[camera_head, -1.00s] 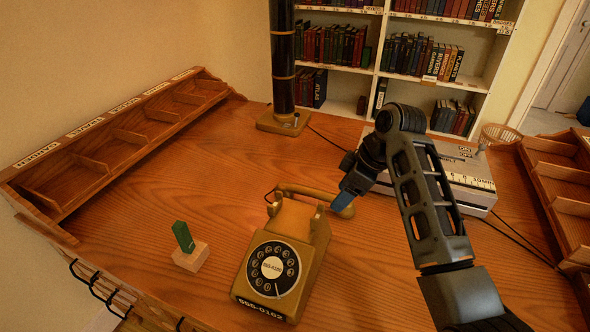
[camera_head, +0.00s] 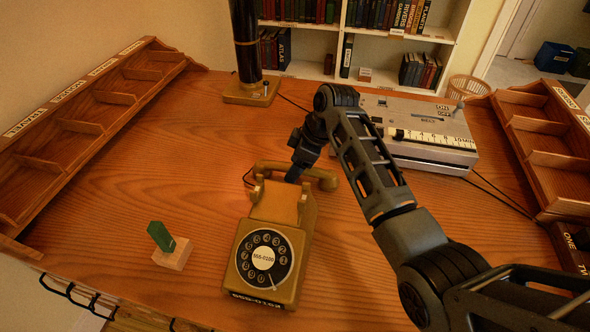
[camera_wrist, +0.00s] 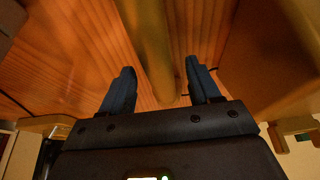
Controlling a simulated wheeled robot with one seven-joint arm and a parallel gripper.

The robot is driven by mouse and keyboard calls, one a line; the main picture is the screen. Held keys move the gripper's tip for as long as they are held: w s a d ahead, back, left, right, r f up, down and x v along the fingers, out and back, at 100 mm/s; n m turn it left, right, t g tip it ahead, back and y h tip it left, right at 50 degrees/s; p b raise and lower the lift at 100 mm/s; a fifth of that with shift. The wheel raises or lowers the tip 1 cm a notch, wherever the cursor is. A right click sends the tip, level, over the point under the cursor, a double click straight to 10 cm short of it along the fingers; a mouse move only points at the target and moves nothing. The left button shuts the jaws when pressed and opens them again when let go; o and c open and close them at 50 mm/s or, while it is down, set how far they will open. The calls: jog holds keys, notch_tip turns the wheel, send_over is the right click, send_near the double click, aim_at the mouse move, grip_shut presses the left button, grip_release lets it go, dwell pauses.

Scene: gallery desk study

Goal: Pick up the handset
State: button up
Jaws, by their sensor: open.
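The mustard-yellow handset (camera_head: 322,179) lies across the top of the rotary telephone (camera_head: 240,265), above its cradle. My gripper (camera_head: 293,175) is at the middle of the handset, reaching down from behind and right. In the wrist view the handset (camera_wrist: 150,45) runs between the two blue fingers of my gripper (camera_wrist: 160,66). The fingers are open, one on each side, with gaps visible on both sides. The handset's middle is partly hidden by my gripper in the head view.
A green switch on a wooden block (camera_head: 172,252) stands left of the telephone. A grey machine (camera_head: 425,150) sits behind right, and a dark column (camera_head: 250,90) at the back. Wooden compartment racks (camera_head: 85,130) line the desk's sides. The desk's left middle is clear.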

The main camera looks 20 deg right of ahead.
jog(key=shift+w+f, duration=0.1)
jog(key=shift+f, duration=0.15)
jog(key=shift+f, duration=0.25)
dwell(0.5)
grip_shut()
dwell(0.5)
